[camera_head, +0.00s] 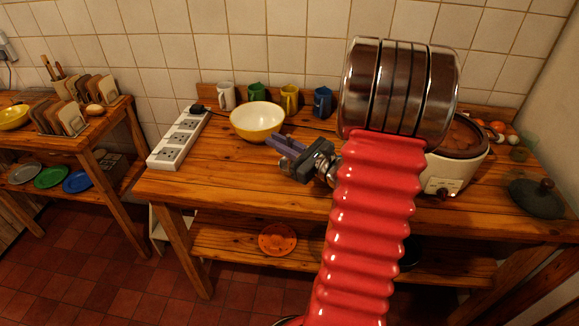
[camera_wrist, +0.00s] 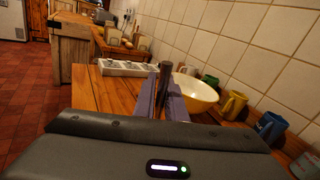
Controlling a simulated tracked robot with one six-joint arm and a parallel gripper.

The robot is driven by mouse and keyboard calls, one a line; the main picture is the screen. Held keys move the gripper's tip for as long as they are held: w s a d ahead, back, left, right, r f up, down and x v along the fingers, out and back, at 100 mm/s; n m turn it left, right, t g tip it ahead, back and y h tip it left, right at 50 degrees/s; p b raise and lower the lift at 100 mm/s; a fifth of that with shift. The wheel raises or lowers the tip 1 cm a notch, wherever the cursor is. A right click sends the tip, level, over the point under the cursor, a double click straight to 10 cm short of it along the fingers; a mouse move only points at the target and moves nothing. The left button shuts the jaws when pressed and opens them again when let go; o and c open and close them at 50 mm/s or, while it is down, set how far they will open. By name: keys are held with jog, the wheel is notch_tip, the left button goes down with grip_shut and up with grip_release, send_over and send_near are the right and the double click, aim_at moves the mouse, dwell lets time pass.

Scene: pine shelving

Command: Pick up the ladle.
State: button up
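My gripper (camera_head: 274,146) is over the middle of the wooden table, in front of the yellow bowl, with its purple-grey fingers pointing left. In the wrist view, a dark brown upright bar shows between the fingers (camera_wrist: 165,98), with its thicker end at the top. It may be the ladle's handle, but I cannot tell for sure. I cannot tell whether the fingers touch it. No ladle scoop can be made out in either view.
The yellow bowl (camera_head: 257,121) and a white power strip (camera_head: 179,138) are close to my gripper. Several mugs (camera_head: 290,99) stand along the tiled wall. A white slow cooker (camera_head: 455,165) and a dark lid (camera_head: 537,198) are at the right. The table's front left is clear.

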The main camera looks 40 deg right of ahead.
grip_shut()
jog(key=shift+r, duration=0.1)
dwell(0.3)
notch_tip(320, 180, up, 10)
dwell(0.7)
dwell(0.6)
